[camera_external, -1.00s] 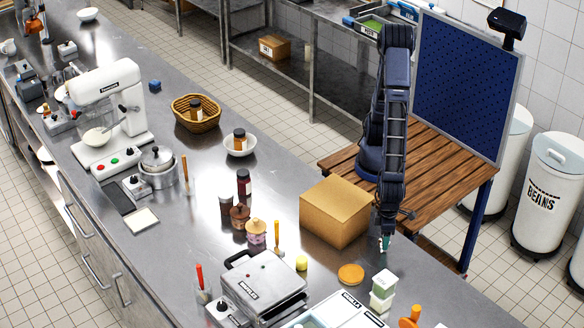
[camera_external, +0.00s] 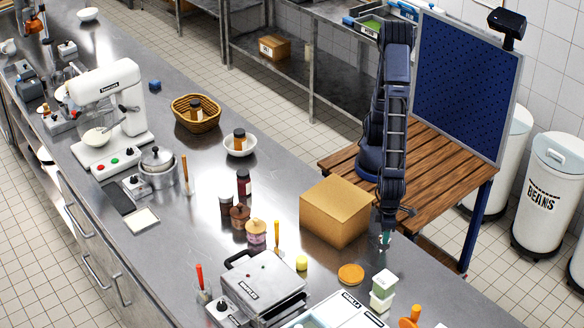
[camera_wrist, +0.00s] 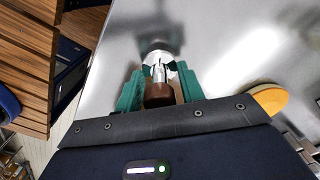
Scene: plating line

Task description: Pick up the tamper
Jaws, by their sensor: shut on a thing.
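The tamper (camera_wrist: 157,60) shows in the wrist view, with a shiny metal end and a brown handle. My gripper (camera_wrist: 160,74) has its green fingers on both sides of it, shut on it. In the external view my gripper (camera_external: 386,238) points down at the counter's far edge, right of the cardboard box. There the tamper is small and mostly hidden by the fingers. I cannot tell for certain how far its base is from the counter.
The cardboard box (camera_external: 336,211) stands close left of my gripper. A panini press (camera_external: 262,284) is further left. The wooden table (camera_external: 440,180) stands behind.

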